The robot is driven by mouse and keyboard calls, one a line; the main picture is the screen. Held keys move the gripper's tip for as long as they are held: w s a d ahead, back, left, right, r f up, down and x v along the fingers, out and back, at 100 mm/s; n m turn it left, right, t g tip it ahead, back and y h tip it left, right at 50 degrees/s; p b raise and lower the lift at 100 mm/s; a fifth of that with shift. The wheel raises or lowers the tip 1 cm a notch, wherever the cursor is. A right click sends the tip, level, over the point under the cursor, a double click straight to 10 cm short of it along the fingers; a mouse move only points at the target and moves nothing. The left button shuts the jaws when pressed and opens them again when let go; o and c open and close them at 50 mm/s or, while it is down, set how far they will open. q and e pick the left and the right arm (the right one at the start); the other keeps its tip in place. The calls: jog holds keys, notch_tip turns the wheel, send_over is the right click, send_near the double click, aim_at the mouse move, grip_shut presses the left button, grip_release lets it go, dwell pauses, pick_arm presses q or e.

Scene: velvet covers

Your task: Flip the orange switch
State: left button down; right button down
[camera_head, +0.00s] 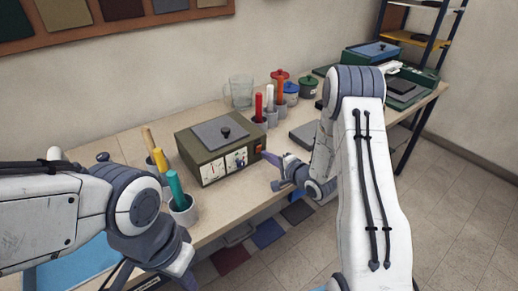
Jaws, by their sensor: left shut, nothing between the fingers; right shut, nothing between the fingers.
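The orange switch (258,149) is a small patch at the right end of the front panel of an olive-green box (205,165) on the bench. The front also carries two white dial faces. My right gripper (268,157) is shut and empty. My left gripper (187,281) is shut and empty at the bottom edge, low and in front of the bench, away from the box, and partly cut off. Which way the switch is tipped is too small to tell.
Cups with coloured sticks, including a teal stick (175,186), stand left of the box. Red and white sticks in cups, a glass jug (241,90) and lidded jars stand behind it. A grey slab (304,135) lies to the right, partly behind my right arm.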

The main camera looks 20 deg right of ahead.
jog(key=shift+p+v, duration=0.75)
jog(key=shift+v, duration=2.2)
jog(key=s+a+r+n+g+h, duration=0.2)
jog(key=a+n+g, duration=0.1)
jog(key=a+n, duration=0.25)
jog(key=s+a+r+n+g+h, duration=0.1)
jog(key=s+a+r+n+g, duration=0.2)
jog(key=a+n, duration=0.3)
jog(key=s+a+r+n+g, duration=0.2)
jog(key=s+n, duration=0.1)
jog(key=s, duration=0.6)
jog(key=s+a+r+n+g, duration=0.2)
jog(key=s+a+n+g, duration=0.1)
jog(key=s, duration=0.6)
jog(key=s+a+r+n+g+h, duration=0.1)
jog(key=s+a+r+n+g, duration=0.1)
jog(key=s, duration=0.7)
jog(key=shift+s+a+r+n+g, duration=0.3)
jog(key=shift+a+n+g, duration=0.25)
jog(key=shift+n, duration=0.4)
